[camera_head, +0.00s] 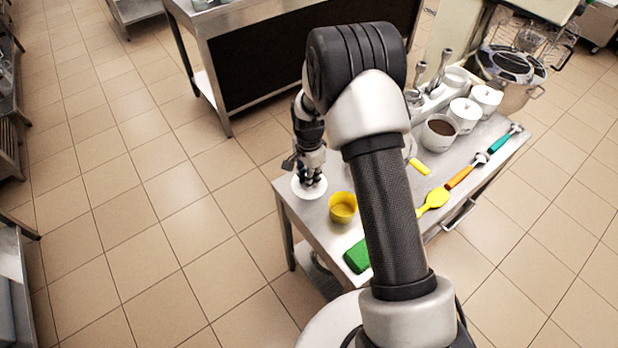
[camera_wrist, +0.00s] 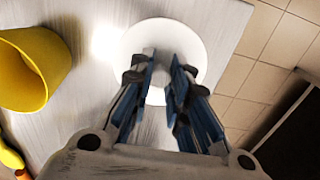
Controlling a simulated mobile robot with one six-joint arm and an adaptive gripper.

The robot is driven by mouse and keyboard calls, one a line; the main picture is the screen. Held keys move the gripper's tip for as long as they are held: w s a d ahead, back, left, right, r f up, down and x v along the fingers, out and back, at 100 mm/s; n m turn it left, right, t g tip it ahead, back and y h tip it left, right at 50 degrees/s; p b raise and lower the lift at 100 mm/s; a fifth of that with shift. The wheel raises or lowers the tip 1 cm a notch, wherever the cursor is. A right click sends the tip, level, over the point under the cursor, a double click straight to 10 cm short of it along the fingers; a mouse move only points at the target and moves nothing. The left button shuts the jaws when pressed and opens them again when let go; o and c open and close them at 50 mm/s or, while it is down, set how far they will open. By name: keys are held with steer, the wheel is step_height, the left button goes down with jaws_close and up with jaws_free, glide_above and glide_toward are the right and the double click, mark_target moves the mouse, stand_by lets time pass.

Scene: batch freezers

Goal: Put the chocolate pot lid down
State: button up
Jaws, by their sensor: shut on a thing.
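An open white pot with dark brown content (camera_head: 440,132) stands farther right on the table, without a lid.
A yellow cup (camera_head: 343,208) stands just right of the lid. A green item (camera_head: 357,256), a yellow spatula (camera_head: 434,200) and orange (camera_head: 459,177) and teal-handled (camera_head: 499,144) tools lie along the front. Two lidded white pots (camera_head: 465,113) (camera_head: 486,98) stand behind.

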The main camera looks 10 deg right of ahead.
steer(key=shift+r, duration=0.1)
steer(key=o, duration=0.7)
